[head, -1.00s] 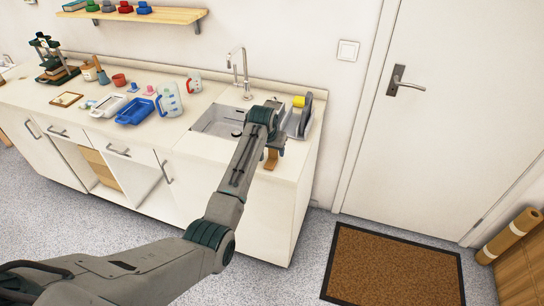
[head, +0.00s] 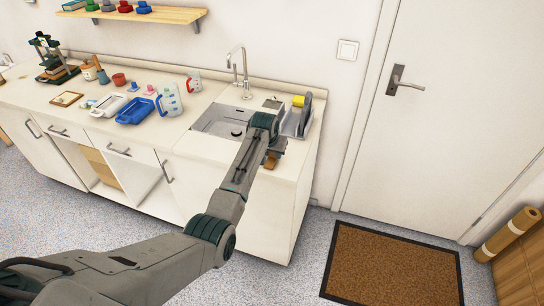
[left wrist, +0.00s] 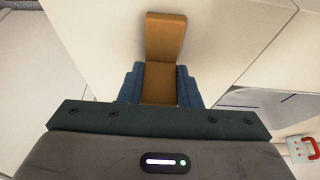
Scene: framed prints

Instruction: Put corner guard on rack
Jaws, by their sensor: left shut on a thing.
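The brown L-shaped corner guard (left wrist: 159,82) is held between the blue fingers of my left gripper (left wrist: 160,88) in the left wrist view. In the head view the guard (head: 271,162) shows as a small brown piece below my left gripper (head: 273,150), over the counter's front right part. What seems to be the rack (head: 293,124) is a grey metal one at the counter's right end, just behind the gripper. My wrist hides part of it. The guard looks apart from the rack. My right gripper is not in view.
The sink (head: 215,121) with its tall tap (head: 243,70) lies left of my wrist. A yellow item (head: 298,101) and a dark upright item (head: 306,112) stand at the rack. A blue tray (head: 135,111) and a jug (head: 169,100) are farther left. A brown doormat (head: 392,265) lies on the floor.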

